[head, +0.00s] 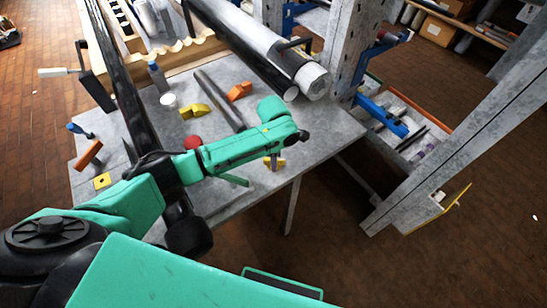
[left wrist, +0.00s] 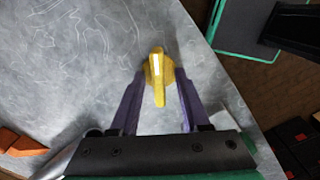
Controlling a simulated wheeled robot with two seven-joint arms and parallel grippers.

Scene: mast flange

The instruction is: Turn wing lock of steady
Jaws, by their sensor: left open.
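A yellow wing-shaped piece (left wrist: 157,72), which looks like the wing lock, is on the grey tabletop (left wrist: 75,75) in the left wrist view. A pale stripe runs along its raised ridge. My left gripper (left wrist: 160,80) is open, with one purple finger on each side of the piece near the fingertips. I cannot tell whether either finger touches it. In the head view the yellow piece (head: 280,163) shows partly beside my left gripper (head: 272,163), near the table's front edge. My right gripper is not in view.
Another yellow piece (head: 195,110), an orange block (head: 240,91), a red round thing (head: 193,142) and a dark bar (head: 218,100) lie on the table. A large grey tube (head: 255,45) lies behind. A perforated post (head: 352,45) stands at the right.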

